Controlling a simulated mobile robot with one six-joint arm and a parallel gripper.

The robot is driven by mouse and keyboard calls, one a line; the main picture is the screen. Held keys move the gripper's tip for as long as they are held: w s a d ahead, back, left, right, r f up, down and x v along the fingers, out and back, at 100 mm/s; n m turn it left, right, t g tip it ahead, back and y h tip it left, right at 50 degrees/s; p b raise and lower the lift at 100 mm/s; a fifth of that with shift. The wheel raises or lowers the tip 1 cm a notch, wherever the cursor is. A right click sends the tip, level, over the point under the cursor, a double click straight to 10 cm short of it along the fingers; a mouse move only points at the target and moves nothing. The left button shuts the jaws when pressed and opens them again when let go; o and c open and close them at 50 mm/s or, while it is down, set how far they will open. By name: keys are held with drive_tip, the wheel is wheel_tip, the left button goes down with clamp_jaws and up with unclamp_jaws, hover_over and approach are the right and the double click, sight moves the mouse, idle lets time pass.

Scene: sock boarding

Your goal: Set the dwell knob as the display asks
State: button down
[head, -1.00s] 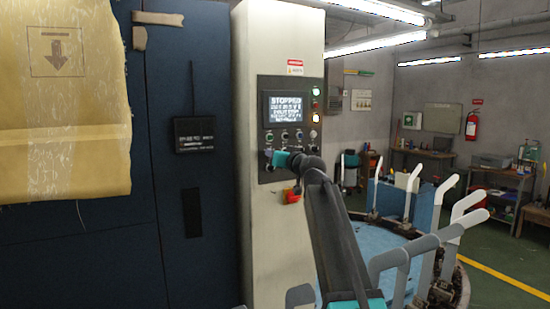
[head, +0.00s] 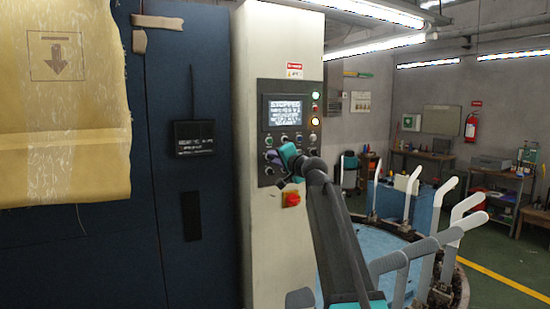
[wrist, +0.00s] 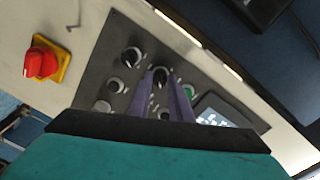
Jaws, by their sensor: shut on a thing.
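The display (head: 285,112) is lit with white text on the control panel (head: 264,90), too small to read. Rows of knobs sit below it. My gripper (head: 271,156) is at the lower knob rows, its teal body at their right. In the wrist view, my gripper's purple fingers (wrist: 171,86) are shut on a black knob (wrist: 160,75) with a pale ring. Other black knobs (wrist: 131,56) and (wrist: 115,86) sit beside it. I cannot read the labels, so I cannot tell which knob is the dwell knob.
A red switch on a yellow plate (wrist: 41,62) is below the panel; it also shows in the head view (head: 291,199). A black box with text (head: 194,138) hangs on the blue cabinet. White boarding forms (head: 443,202) stand around a round machine at right.

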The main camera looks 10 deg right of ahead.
drive_tip(key=shift+m+p, duration=0.3)
drive_tip(key=shift+m, duration=0.8)
drive_tip(key=c, duration=1.6)
unclamp_jaws()
drive_tip(key=shift+d, duration=0.1)
drive_tip(key=shift+s, duration=0.2)
drive_tip(key=shift+b+v, duration=1.85)
drive_tip(key=shift+v, duration=4.9)
